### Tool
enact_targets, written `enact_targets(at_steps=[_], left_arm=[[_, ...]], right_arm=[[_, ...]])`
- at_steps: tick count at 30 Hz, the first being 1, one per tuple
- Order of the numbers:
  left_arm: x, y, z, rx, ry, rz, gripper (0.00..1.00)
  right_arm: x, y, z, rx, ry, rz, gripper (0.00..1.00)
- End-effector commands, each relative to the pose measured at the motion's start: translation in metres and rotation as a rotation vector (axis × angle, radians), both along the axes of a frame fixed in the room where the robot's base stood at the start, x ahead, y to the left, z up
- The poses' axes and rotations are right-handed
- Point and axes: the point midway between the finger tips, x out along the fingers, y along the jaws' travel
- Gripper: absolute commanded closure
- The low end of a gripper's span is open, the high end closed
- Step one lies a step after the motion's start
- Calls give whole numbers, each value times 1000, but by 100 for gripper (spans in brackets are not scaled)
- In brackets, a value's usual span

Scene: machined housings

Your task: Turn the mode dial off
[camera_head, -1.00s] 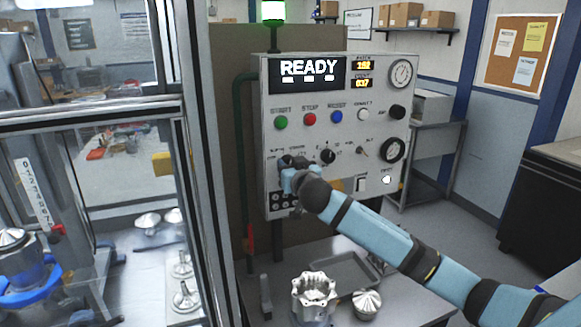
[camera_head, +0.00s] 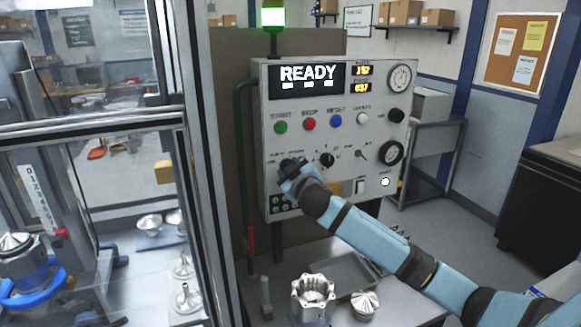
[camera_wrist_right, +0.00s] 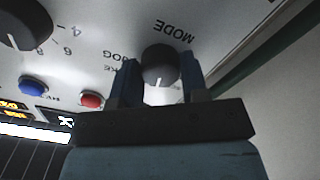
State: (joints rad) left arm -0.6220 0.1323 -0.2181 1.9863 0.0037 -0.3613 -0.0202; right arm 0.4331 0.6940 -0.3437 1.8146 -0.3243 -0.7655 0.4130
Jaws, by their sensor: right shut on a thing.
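The mode dial (camera_wrist_right: 160,66) is a dark round knob on the grey control panel (camera_head: 345,210). In the right wrist view it sits between the two fingers of my right gripper (camera_wrist_right: 160,85), which is shut on it. A short white pointer mark on the dial faces the gripper's palm. Upside-down "MODE" and "JOG" labels show beside the dial; another label is partly hidden by a finger. In the head view my right gripper (camera_head: 292,170) is at the panel's lower left and hides most of the dial. My left gripper is not in view.
The panel shows "READY" on its display (camera_head: 307,76). Green (camera_head: 280,127), red (camera_head: 309,124) and blue (camera_head: 335,121) buttons and another black knob (camera_head: 327,159) are close by. A machined housing (camera_head: 313,296) stands below. A framed glass enclosure (camera_head: 195,150) is at the left.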

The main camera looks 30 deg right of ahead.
Motion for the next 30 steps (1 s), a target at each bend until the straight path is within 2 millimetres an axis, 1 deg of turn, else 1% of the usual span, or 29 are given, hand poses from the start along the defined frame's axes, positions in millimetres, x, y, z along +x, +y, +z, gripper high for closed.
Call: enact_targets(at_steps=[1, 16, 24, 30], left_arm=[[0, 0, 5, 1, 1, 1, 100], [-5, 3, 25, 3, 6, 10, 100], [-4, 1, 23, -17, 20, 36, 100], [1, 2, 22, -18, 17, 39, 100]], right_arm=[[0, 0, 2, -41, 11, -1, 83], [0, -1, 3, -504, 121, 0, 83], [0, -1, 3, -727, 173, 0, 83], [0, -1, 2, -844, 202, 0, 83]])
